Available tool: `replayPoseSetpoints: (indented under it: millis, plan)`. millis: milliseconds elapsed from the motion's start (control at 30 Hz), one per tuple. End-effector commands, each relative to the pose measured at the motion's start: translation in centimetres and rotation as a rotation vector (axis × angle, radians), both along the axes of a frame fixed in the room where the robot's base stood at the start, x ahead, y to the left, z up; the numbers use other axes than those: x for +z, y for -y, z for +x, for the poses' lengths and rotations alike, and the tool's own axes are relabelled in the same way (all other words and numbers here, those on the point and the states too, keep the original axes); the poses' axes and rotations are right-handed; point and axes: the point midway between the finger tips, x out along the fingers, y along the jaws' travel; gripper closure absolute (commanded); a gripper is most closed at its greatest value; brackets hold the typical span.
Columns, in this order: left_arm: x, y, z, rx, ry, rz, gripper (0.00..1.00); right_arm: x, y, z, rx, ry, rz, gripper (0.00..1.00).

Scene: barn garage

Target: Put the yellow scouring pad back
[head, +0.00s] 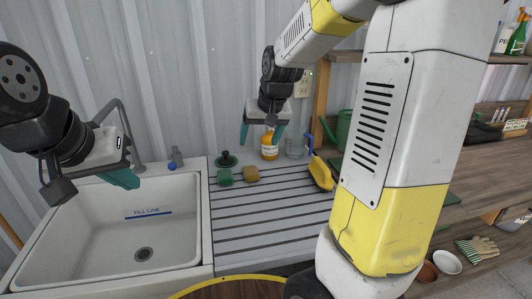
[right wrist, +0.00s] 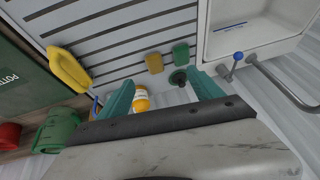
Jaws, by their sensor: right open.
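The yellow scouring pad (head: 251,174) lies on the grooved drainboard (head: 275,215), just right of a green pad (head: 225,177). In the right wrist view the yellow pad (right wrist: 154,63) lies beyond my fingertips, beside the green pad (right wrist: 180,53). My right gripper (head: 260,142) points down behind and above the pads, near an orange bottle (head: 269,152). It is open, with nothing held; its spread fingers (right wrist: 160,80) show in the right wrist view. My left gripper (head: 122,178) is over the sink's back left, and its jaw opening is not clear.
The white sink (head: 180,225) is left of the drainboard. A dark green knobbed stopper (head: 226,160) stands behind the pads. The front of the drainboard is clear.

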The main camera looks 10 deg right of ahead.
Motion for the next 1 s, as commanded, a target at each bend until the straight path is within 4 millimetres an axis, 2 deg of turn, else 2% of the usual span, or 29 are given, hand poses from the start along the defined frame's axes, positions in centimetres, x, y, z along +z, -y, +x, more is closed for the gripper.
replayPoseSetpoints:
  millis: [33, 200, 400, 500, 600, 700, 1000]
  plan:
    - [0.0, 0.0, 0.0, 0.000, 0.000, 0.000, 1.00, 1.6, 0.2, -2.0, 0.002, 0.015, 0.017, 0.25]
    - [0.0, 0.0, 0.0, 0.000, 0.000, 0.000, 1.00, 4.9, 0.1, -8.7, 0.027, 0.051, 0.050, 0.25]
    - [0.0, 0.0, 0.0, 0.000, 0.000, 0.000, 1.00, 6.6, -0.2, -16.3, 0.057, 0.092, 0.054, 0.25]
    - [0.0, 0.0, 0.0, 0.000, 0.000, 0.000, 1.00, 6.7, -0.3, -19.2, 0.066, 0.108, 0.047, 0.25]
    - [0.0, 0.0, 0.0, 0.000, 0.000, 0.000, 1.00, 6.6, -0.3, -21.1, 0.071, 0.119, 0.040, 0.25]
    - [0.0, 0.0, 0.0, 0.000, 0.000, 0.000, 1.00, 6.4, -0.4, -22.1, 0.075, 0.124, 0.034, 0.25]
    - [0.0, 0.0, 0.0, 0.000, 0.000, 0.000, 1.00, 6.4, -0.4, -22.3, 0.076, 0.124, 0.033, 0.25]
